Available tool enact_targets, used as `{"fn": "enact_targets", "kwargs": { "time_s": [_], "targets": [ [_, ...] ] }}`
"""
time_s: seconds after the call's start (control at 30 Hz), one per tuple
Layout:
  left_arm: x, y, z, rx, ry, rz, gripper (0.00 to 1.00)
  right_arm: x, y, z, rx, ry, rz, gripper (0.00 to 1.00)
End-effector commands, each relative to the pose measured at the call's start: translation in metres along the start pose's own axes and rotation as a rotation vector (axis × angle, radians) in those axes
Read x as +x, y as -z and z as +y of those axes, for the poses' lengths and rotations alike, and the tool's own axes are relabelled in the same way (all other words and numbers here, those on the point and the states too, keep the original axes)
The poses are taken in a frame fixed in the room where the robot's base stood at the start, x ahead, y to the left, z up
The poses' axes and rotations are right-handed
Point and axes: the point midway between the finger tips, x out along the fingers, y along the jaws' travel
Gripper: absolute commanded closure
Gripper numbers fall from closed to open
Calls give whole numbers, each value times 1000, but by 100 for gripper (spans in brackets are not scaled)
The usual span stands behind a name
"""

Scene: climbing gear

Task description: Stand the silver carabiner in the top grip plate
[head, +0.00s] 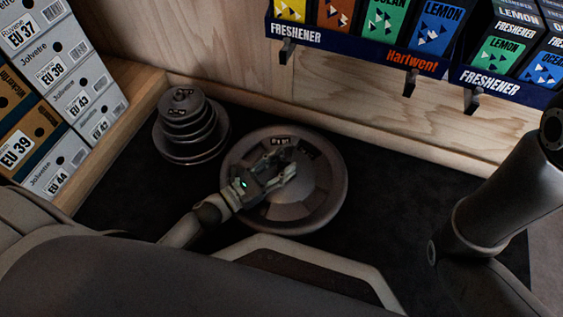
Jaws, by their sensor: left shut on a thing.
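My left gripper (284,166) reaches in from the lower left over a large round grey plate (318,208) on the dark mat. It is shut on a small greyish thing between its fingertips, which looks like the silver carabiner; its outline is too small and dark to make out fully. The gripper covers the middle of the large plate. Dark slots or marks show near its far side. A stack of smaller grey round plates (190,140) stands to the left, its top plate (182,100) the smallest. My right gripper is out of view.
Shoe boxes (70,90) are stacked at the left behind a wooden edge (125,125). A freshener rack (350,40) with hooks hangs on the wooden wall at the back. The dark mat (400,190) is clear right of the large plate.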

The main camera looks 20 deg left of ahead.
Motion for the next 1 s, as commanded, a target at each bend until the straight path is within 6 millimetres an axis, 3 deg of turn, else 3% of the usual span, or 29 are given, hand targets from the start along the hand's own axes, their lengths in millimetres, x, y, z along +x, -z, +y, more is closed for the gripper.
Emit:
{"fn": "enact_targets", "kwargs": {
  "time_s": [0.03, 0.23, 1.0],
  "targets": [
    [-5, 19, -1, -6, -17, 33, 100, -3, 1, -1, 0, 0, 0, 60],
    [-6, 22, 0, -5, -19, 32, 100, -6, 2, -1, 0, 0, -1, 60],
    [-5, 3, 0, -10, -19, 31, 100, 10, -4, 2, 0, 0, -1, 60]
  ]
}}
